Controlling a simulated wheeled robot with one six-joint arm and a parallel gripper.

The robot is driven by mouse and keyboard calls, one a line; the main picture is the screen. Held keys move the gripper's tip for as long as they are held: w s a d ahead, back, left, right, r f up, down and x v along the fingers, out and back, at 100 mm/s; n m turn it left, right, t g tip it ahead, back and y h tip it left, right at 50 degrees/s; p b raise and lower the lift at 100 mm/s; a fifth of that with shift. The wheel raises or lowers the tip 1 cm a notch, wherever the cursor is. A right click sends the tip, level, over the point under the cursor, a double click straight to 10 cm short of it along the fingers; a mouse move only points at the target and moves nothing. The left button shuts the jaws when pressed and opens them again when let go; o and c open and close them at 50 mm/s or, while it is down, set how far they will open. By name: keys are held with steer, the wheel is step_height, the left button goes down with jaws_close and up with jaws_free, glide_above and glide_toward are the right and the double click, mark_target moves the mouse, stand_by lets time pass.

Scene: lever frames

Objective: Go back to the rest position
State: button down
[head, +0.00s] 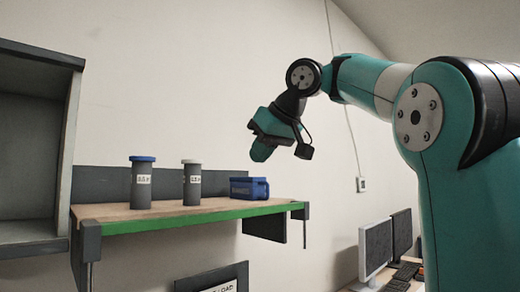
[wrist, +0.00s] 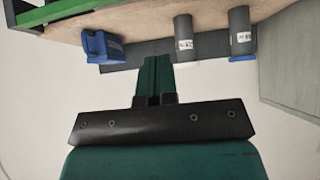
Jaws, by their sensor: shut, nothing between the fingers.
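My gripper (head: 262,152) hangs from my teal arm above and in front of the right part of the shelf in the head view, pointing down and left. It is shut and empty, held clear of everything. In the wrist view its closed teal fingers (wrist: 154,72) point toward the shelf, which appears upside down there. The wooden shelf (head: 250,204) has a green front edge. On it stand a grey cylinder with a blue cap (head: 142,185), a grey cylinder with a pale cap (head: 192,184) and a blue box (head: 249,188).
A grey open cabinet (head: 35,150) stands at the left. Two monitors (head: 376,248) and a keyboard are on a desk at the lower right. A framed sign (head: 215,280) is below the shelf. The air around my gripper is free.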

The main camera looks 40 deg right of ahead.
stand_by(0.4)
steer(key=s+a+f+n+g+y+b, duration=0.2)
steer(key=a+f+b, duration=0.2)
steer(key=a+f, duration=0.7)
steer(key=s+a+f+n+g+y+b, duration=0.15)
steer(key=a+f+b, duration=0.35)
steer(key=f, duration=0.9)
steer(key=s+a+f+n+g+b, duration=0.1)
steer(key=s+a+f, duration=0.3)
steer(key=s+f, duration=0.4)
steer(key=s+a+f+n+g+b, duration=0.2)
steer(key=s+a+f+g, duration=0.2)
steer(key=s+f, duration=0.4)
step_height(320, 180, down, 6)
steer(key=shift+b, duration=0.4)
